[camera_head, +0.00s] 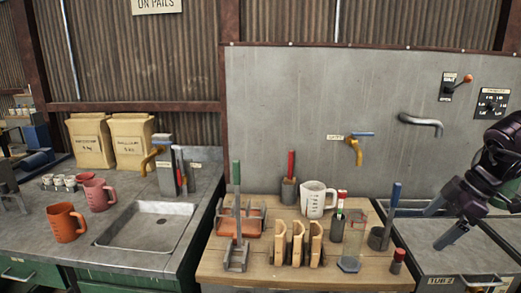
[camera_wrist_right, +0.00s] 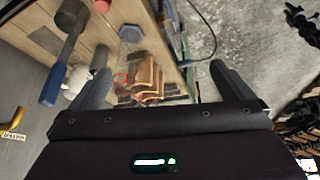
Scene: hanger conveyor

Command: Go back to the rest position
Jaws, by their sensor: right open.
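My right gripper (camera_head: 436,227) is at the right of the head view, above the grey surface beside the wooden workbench. Its two grey fingers are spread apart with nothing between them. In the right wrist view its fingers (camera_wrist_right: 161,67) are also wide apart and empty, with the bench and its wooden blocks (camera_wrist_right: 147,77) beyond them. My left gripper is in neither view.
The wooden bench (camera_head: 208,270) carries wooden blocks (camera_head: 297,243), a white jug (camera_head: 318,199), a blue-handled tool (camera_head: 392,210) and a red-capped piece (camera_head: 397,261). A sink (camera_head: 150,224) and orange mug (camera_head: 66,222) are left.

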